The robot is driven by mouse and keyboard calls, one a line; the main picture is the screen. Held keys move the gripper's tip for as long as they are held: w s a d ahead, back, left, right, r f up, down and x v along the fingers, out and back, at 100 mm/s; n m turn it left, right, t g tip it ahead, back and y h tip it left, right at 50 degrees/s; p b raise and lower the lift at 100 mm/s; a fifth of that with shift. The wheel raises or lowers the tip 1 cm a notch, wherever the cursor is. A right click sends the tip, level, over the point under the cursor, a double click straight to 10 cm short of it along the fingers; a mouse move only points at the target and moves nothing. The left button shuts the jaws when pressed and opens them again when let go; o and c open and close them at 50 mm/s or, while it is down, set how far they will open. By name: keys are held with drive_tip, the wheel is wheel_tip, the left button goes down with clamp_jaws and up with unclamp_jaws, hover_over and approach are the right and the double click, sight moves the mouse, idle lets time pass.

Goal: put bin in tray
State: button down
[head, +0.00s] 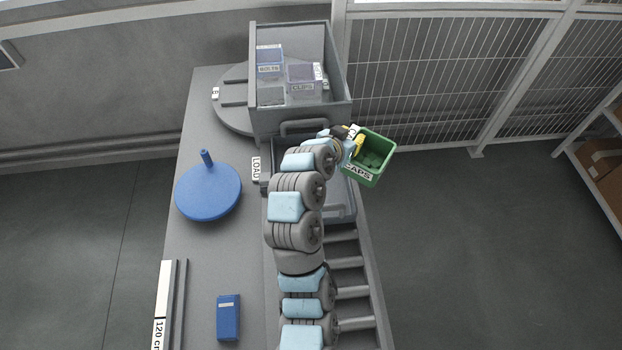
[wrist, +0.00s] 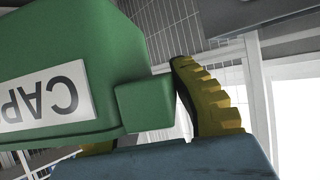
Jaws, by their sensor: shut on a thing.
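A green bin (head: 372,160) with a white CAPS label hangs at the right side of the bench. Several small green pieces lie in it. My gripper (head: 353,143) is shut on its left edge. In the wrist view the bin (wrist: 75,60) fills the left, and a yellow ridged finger (wrist: 208,95) stands against a green tab on its side. A grey tray (head: 345,205) lies beneath my arm, left of and below the bin; my arm hides much of it. A deep grey open container (head: 345,112) behind holds labelled bins, including BOLTS (head: 270,62) and CLIPS (head: 301,80).
A blue disc with a peg (head: 208,192) and a blue box (head: 228,317) stand on the grey bench. Rollers (head: 350,293) run along its right side. A wire fence (head: 430,80) stands behind. The floor at right is clear.

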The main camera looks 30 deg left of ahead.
drive_tip(key=s+a+f+m+h, duration=0.1)
drive_tip(key=s+a, duration=0.4)
drive_tip(key=a, duration=0.6)
drive_tip(key=shift+s+a+f+b, duration=0.15)
drive_tip(key=shift+f+b, duration=0.05)
drive_tip(key=shift+f, duration=2.35)
drive_tip(key=shift+s+a+f+b, duration=0.1)
drive_tip(key=shift+f+b, duration=0.1)
drive_tip(key=shift+f, duration=2.3)
drive_tip(key=shift+f, duration=0.1)
drive_tip(key=c, duration=1)
unclamp_jaws()
drive_tip(key=shift+c, duration=0.2)
drive_tip(key=v, duration=1.2)
drive_tip(key=shift+a, duration=0.2)
drive_tip(key=shift+w, duration=0.1)
